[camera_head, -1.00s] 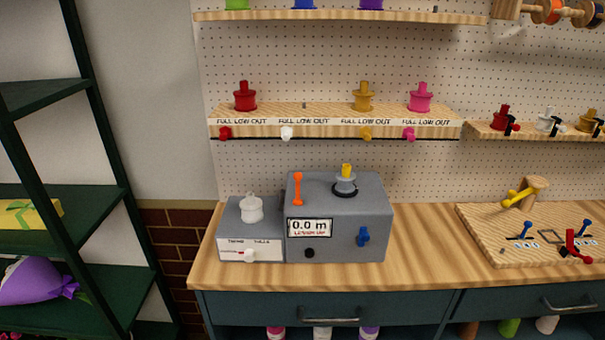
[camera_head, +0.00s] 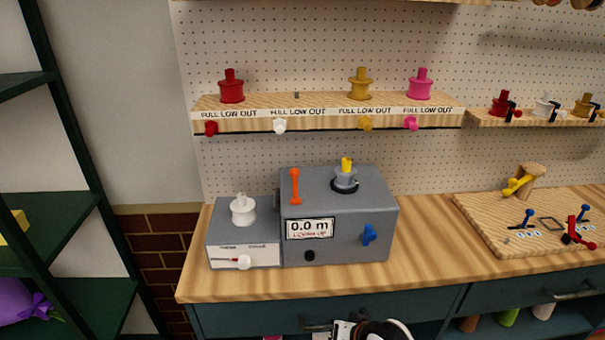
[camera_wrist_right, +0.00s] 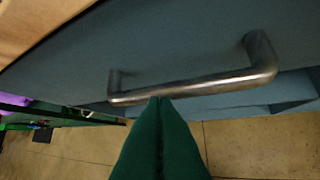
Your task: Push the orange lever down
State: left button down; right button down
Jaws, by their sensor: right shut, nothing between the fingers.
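The orange lever (camera_head: 295,186) stands upright at the left of the top of a grey machine (camera_head: 345,215) on the wooden workbench. The machine's display (camera_head: 310,228) reads 0.0 m, with small red text below that looks like "LEVER UP". My right gripper (camera_wrist_right: 158,101) shows in the right wrist view as two green fingers shut together and empty. Its tips are beside a metal drawer handle (camera_wrist_right: 195,88); I cannot tell whether they touch. In the head view, part of my right arm shows at the bottom edge, below the machine. My left gripper is not in view.
A blue lever (camera_head: 369,235) and a black knob (camera_head: 309,256) are on the machine's front. A smaller grey box (camera_head: 243,255) with a white spool adjoins its left side. A shelf of spools (camera_head: 330,119) hangs above.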

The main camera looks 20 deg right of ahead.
jog(key=w+r+m+t+y, duration=0.1)
jog(key=w+r+m+t, duration=0.2)
jog(key=r, duration=0.8)
jog(key=w+r+m+t+y, duration=0.15)
jog(key=w+r, duration=0.35)
jog(key=r, duration=0.5)
jog(key=m+t+y, duration=0.2)
jog(key=m+t, duration=0.1)
jog(key=m, duration=0.3)
send_near(295, 183)
jog(key=d+r, duration=0.2)
jog(key=d, duration=0.1)
jog(key=shift+w+d+r+g+b, duration=0.2)
jog(key=shift+w+g+b, duration=0.1)
jog(key=shift+w, duration=0.1)
jog(key=p+x, duration=0.2)
jog(key=x, duration=0.6)
jog(key=shift+w+a, duration=0.1)
jog(key=shift+w, duration=0.25)
jog(key=shift+w+a+f+p, duration=0.2)
jog(key=shift+w+a+p, duration=0.1)
jog(key=shift+w, duration=0.25)
jog(key=shift+s+f+n, duration=0.1)
jog(key=shift+n, duration=0.15)
